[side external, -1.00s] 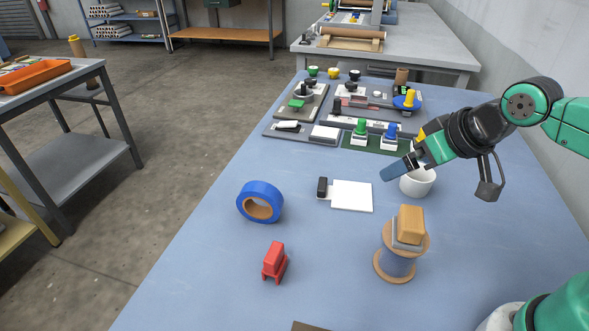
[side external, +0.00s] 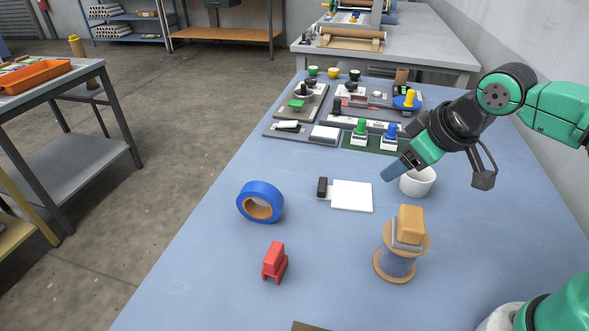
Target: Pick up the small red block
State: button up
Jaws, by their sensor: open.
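The small red block (side external: 274,260) stands on the blue table (side external: 210,290) in the front left part of the side external view. It seems to rest on a red base with short legs. My gripper (side external: 391,173) is in the air at the right, beside the white cup, well behind and to the right of the red block. It points down and to the left. It is open, with nothing visible between its fingers; the gap itself is hard to see from this angle.
A blue tape roll (side external: 261,202) lies behind the red block. A wooden spool (side external: 399,262) with a tan block (side external: 411,224) on top stands to its right. Table around the red block is clear.

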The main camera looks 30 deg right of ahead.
jog(key=w+a+n+g+h, duration=0.2)
jog(key=w+a+n, duration=0.25)
jog(key=n, duration=0.35)
jog(key=n+t+h, duration=0.2)
jog(key=n+h, duration=0.3)
jog(key=n, duration=0.6)
send_over(278, 249)
jog(key=w+d, duration=0.2)
jog(key=d, duration=0.1)
notch_tip(278, 249, down, 6)
jog(key=s+a+f+n+t+h, duration=0.1)
jog(key=a, duration=0.1)
jog(key=s+a+f+n+h, duration=0.1)
jog(key=s+a+n, duration=0.1)
jog(key=s+a+f+n+t, duration=0.1)
jog(key=a+f, duration=0.1)
jog(key=shift+s+a+t+h, duration=0.15)
jog(key=shift+t+h, duration=0.15)
jog(key=shift+h, duration=0.1)
jog(key=shift+f+n, duration=0.1)
jog(key=shift+n, duration=0.2)
jog(key=shift+x, duration=2.7)
grip_shut()
